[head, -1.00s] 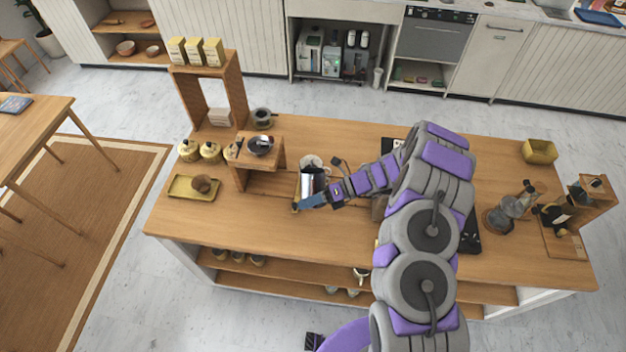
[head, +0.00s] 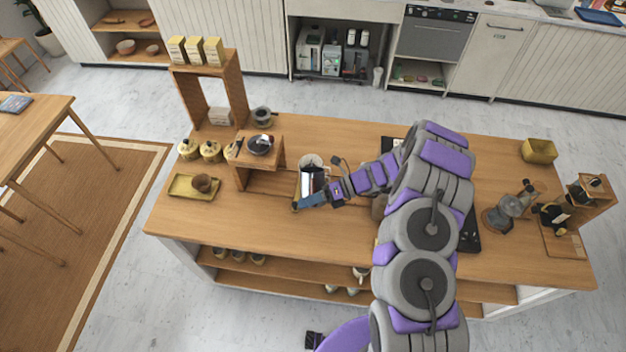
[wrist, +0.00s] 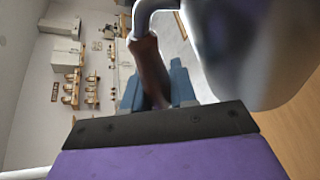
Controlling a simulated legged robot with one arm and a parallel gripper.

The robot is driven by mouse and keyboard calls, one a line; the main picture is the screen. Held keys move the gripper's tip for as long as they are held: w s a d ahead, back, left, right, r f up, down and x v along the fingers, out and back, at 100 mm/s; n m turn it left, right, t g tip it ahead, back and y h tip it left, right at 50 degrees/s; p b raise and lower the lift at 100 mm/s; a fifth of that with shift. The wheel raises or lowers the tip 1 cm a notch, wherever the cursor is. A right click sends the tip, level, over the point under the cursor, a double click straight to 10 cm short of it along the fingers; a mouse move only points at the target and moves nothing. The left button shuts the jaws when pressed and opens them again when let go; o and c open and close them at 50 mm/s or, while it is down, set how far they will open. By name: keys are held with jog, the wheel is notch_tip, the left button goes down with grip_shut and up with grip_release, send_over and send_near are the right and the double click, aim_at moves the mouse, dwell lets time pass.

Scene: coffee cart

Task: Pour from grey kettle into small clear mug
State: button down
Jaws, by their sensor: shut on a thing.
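My gripper (head: 318,198) is shut on the grey kettle and holds it at the front of a tray on the wooden counter. In the wrist view the shiny kettle body (wrist: 265,50) fills the upper right, with its brown handle (wrist: 150,70) between the blue fingers. In the head view the kettle (head: 309,184) is small and partly hidden by my gripper. A round, pale vessel (head: 311,160) stands just behind it; it may be the small clear mug, but I cannot tell. No liquid stream can be made out.
A wooden stand (head: 270,138) with a dark pan-like item is just left. A yellow tray (head: 180,190) with a brown cup lies further left. A glass and metal brewer (head: 510,207) stands at right. The front left of the counter is clear.

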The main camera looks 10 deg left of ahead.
jog(key=shift+f, duration=0.1)
dwell(0.3)
jog(key=shift+s+f+n+t+b, duration=0.25)
jog(key=shift+f+n+t+b, duration=0.15)
jog(key=shift+f+b, duration=0.75)
jog(key=shift+r, duration=0.35)
jog(key=shift+r+p, duration=0.3)
jog(key=shift+p, duration=0.3)
jog(key=shift+w+r, duration=0.1)
jog(key=shift+r, duration=0.05)
jog(key=shift+w+r+m+g+p, duration=0.15)
jog(key=shift+r+m+g+p, duration=0.15)
jog(key=shift+p, duration=0.4)
jog(key=shift+r, duration=0.1)
jog(key=shift+r+p, duration=0.3)
jog(key=shift+p, duration=0.25)
jog(key=shift+w+r+m, duration=0.1)
jog(key=shift+r+m, duration=0.05)
jog(key=shift+m, duration=0.15)
